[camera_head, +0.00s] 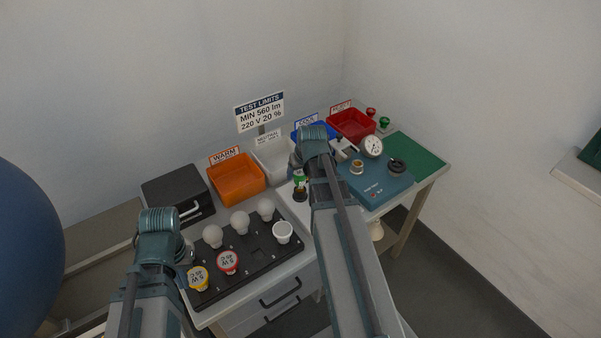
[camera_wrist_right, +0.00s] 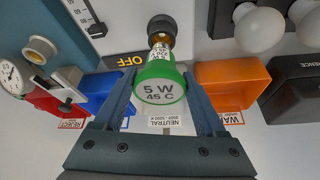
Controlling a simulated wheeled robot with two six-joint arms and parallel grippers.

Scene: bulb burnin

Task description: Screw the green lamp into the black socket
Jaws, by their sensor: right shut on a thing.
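The black tray (camera_head: 255,262) holds white bulbs and yellow and red lamps. Behind stand the orange bin (camera_head: 237,179), a white bin, a blue bin and the red bin (camera_head: 350,125).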

